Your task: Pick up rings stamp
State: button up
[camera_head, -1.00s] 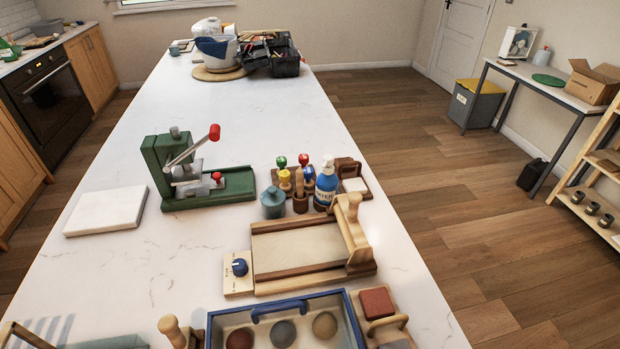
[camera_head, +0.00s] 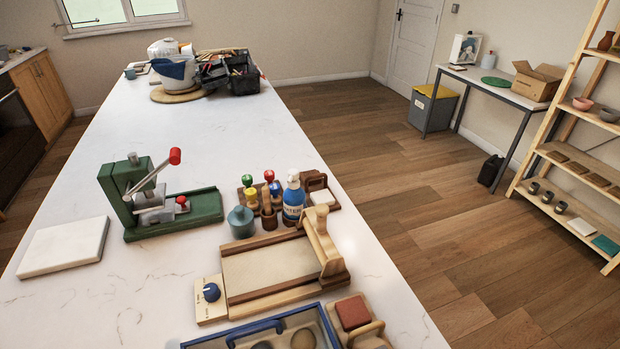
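Several small stamps with coloured knobs stand in a cluster on the long white table, right of the green press. I see a green-knobbed stamp (camera_head: 246,180), a red-knobbed stamp (camera_head: 269,176) and a yellow-knobbed stamp (camera_head: 251,195). Their stamping faces are hidden, so I cannot tell which is the rings stamp. My gripper is not in view.
A wooden slab roller (camera_head: 270,270) and blue-rimmed tray (camera_head: 238,333) lie nearer. Open floor lies right.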

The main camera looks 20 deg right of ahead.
aim_at(274, 188)
jog(key=i+l, duration=0.55)
jog(key=l, duration=0.25)
jog(key=i+l+u, duration=0.1)
jog(key=i+l, duration=0.45)
jog(key=l, duration=0.25)
jog(key=i+l+u, duration=0.1)
jog(key=i+l, duration=0.15)
jog(key=l, duration=0.15)
jog(key=i+l, duration=0.3)
jog(key=l, duration=0.15)
jog(key=i+l, duration=0.25)
jog(key=l, duration=0.15)
jog(key=u, duration=0.05)
